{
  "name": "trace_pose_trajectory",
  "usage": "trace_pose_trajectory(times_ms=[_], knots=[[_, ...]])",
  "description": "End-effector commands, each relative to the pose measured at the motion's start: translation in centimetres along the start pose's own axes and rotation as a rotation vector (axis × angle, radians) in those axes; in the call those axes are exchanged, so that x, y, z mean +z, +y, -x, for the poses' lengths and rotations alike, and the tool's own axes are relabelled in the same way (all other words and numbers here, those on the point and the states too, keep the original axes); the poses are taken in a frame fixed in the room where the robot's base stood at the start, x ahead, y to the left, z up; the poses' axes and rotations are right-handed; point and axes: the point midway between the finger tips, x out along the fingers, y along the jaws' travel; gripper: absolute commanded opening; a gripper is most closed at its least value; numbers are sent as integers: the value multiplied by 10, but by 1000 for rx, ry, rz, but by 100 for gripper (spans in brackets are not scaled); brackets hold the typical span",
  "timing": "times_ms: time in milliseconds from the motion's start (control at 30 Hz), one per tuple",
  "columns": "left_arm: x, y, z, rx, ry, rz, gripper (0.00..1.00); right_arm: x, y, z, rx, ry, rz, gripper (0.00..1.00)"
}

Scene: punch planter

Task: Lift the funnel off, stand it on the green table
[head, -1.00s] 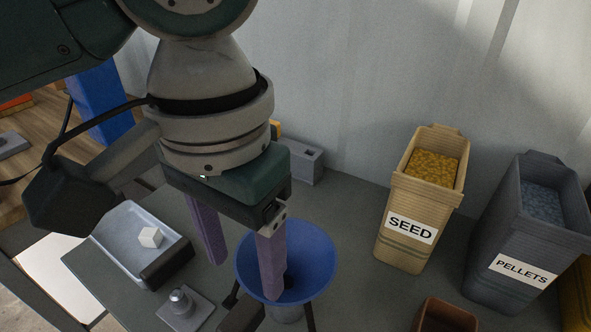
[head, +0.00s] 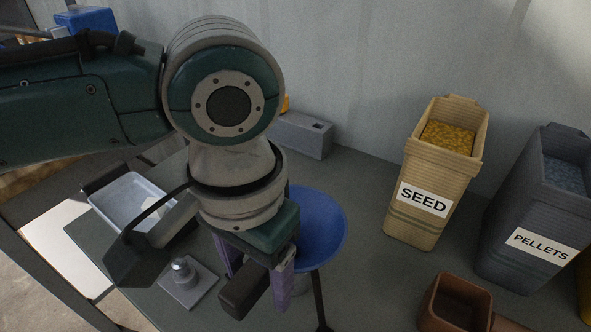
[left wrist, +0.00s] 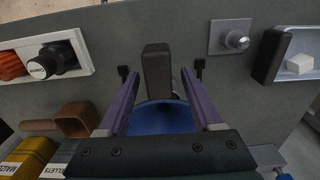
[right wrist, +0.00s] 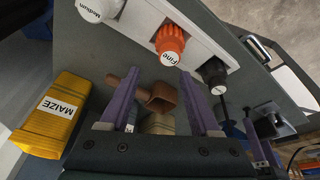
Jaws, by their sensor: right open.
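The blue funnel (head: 322,228) shows to the right of my left gripper in the head view, with dark legs beneath it. Part of its blue bowl (left wrist: 160,118) also shows in the left wrist view. A dark block-like handle (left wrist: 157,70) lies between my left fingers there, with a gap on each side. My left gripper (head: 257,285) is open, pointing down at the funnel's near side. The arm hides part of the bowl. My right gripper (right wrist: 158,98) is open and empty. The table top (head: 370,200) is dark grey-green.
The seed bin (head: 432,185) and pellets bin (head: 535,215) stand right of the funnel, with a brown scoop (head: 455,305) in front. A knob on a plate (head: 185,283) and a pale tray (head: 130,203) lie left.

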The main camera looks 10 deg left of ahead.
Motion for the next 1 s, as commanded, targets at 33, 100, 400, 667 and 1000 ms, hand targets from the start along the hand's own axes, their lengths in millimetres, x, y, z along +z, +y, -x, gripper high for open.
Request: trace_pose_trajectory(times_ms=[33,100,400,667,1000], knots=[[0,0,0,0,0,0,60,0,0,0,0,0,0,63],[0,0,0,0,0,0,52,0,0,0,0,0,0,63],[0,0,0,0,0,0,18,0,0,0,0,-1,0,63],[0,0,0,0,0,1,0,0,0,0,0,-1,0,63],[0,0,1,0,1,1,0,0,0,1,0,-1,0,63]])
